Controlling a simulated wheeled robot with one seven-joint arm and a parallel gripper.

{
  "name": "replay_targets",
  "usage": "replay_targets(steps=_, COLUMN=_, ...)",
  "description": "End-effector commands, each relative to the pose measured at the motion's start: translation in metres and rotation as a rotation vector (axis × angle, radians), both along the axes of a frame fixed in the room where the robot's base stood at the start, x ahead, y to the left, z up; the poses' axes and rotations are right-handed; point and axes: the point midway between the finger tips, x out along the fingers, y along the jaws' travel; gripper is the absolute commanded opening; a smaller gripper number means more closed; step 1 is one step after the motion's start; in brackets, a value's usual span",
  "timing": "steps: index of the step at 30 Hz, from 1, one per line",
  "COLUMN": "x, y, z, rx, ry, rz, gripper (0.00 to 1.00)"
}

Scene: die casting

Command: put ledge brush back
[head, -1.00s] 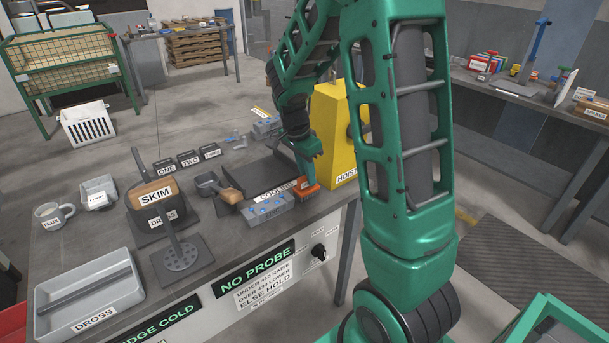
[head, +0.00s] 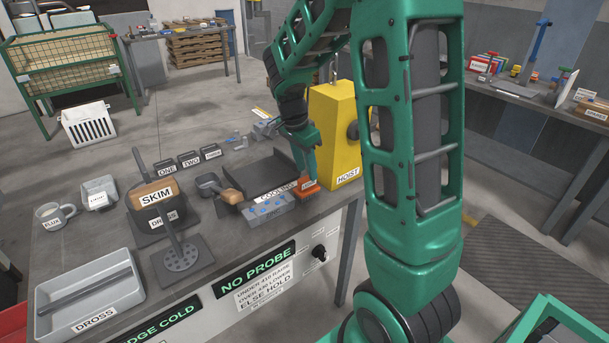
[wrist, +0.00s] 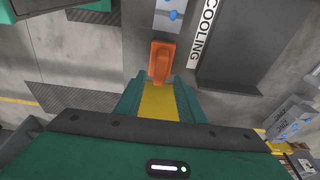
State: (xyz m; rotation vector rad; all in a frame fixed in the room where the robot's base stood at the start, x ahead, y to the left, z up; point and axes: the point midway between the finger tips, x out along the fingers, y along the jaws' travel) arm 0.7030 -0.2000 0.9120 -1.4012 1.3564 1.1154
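The ledge brush (head: 306,185) is a small orange block at the right end of the bench, between the blue-dotted grey block and the yellow hoist box. My gripper (head: 303,168) points down at it from above. In the wrist view the orange brush (wrist: 161,62) sits at the tips of my green fingers (wrist: 160,84), which close in on its two sides. It looks held. A yellow strip shows between the fingers. I cannot tell whether the underside of the brush touches the bench.
The yellow hoist box (head: 336,135) stands close on the right. The grey block (head: 268,208) is just left of the brush, and the dark cooling tray (head: 262,172) is behind it. Skim tools and a dross tray (head: 88,295) fill the left of the bench.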

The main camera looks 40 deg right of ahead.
Motion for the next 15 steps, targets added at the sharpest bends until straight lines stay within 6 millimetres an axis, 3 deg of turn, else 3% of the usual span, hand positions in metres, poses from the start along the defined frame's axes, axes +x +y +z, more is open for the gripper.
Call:
replay_targets(steps=6, x=0.001, y=0.011, z=0.045, rx=-0.001, ry=-0.005, rz=0.002, gripper=0.35)
replay_targets(steps=15, x=0.0, y=0.019, z=0.08, rx=0.0, ry=-0.001, rz=0.001, gripper=0.35)
